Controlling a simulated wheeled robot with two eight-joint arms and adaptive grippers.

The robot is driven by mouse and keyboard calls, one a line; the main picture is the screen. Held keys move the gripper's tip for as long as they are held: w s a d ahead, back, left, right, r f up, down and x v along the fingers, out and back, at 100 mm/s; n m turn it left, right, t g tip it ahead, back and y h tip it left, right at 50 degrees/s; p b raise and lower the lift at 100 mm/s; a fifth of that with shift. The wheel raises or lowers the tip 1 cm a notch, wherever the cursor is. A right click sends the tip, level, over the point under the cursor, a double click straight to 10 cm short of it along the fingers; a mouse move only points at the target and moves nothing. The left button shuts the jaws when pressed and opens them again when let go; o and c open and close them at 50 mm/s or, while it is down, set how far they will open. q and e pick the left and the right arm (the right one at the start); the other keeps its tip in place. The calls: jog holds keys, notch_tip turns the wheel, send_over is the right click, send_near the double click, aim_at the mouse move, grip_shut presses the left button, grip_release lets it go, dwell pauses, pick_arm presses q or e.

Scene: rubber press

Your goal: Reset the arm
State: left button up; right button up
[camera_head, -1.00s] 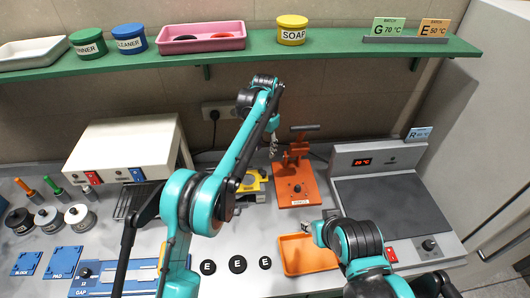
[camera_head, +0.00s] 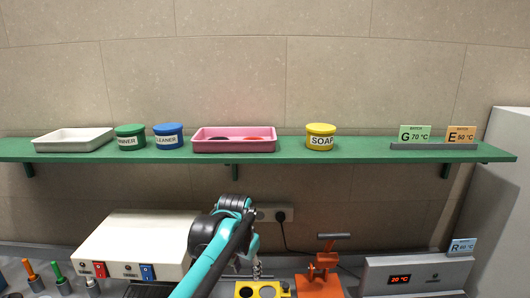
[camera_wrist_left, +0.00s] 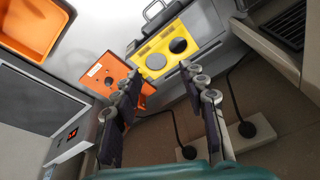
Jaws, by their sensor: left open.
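My left arm (camera_head: 222,252) comes up from the bottom of the head view, teal and black. My left gripper (camera_head: 257,268) hangs at its end above the workbench, near the yellow fixture (camera_head: 245,291) with round holes. In the left wrist view my left gripper (camera_wrist_left: 160,73) has its two fingers spread, with nothing between them. Past the fingertips lie the yellow fixture (camera_wrist_left: 160,45) and the orange press base (camera_wrist_left: 100,72). My right arm and gripper are outside these views.
A green shelf (camera_head: 360,150) spans the wall above, holding trays, jars and temperature cards. A white box with switches (camera_head: 135,240) stands left of my arm. The orange press (camera_head: 320,283) and heater display unit (camera_head: 415,275) stand right. A plugged-in cable (camera_head: 283,230) hangs behind.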

pick_arm(q)
jog(key=s+a+f+n+t+b, duration=0.1)
jog(key=s+a+f, duration=0.3)
jog(key=s, duration=0.4)
jog(key=s+a+f+n+t+b, duration=0.2)
jog(key=s+a+f+b, duration=0.2)
jog(key=s+f, duration=0.3)
jog(key=s+a+f+n+t+b, duration=0.1)
jog(key=s+a+f+n+b, duration=0.1)
jog(key=s+f, duration=0.4)
jog(key=s+a+b, duration=0.1)
jog(key=s+a, duration=0.1)
jog(key=shift+s+a+y, duration=0.3)
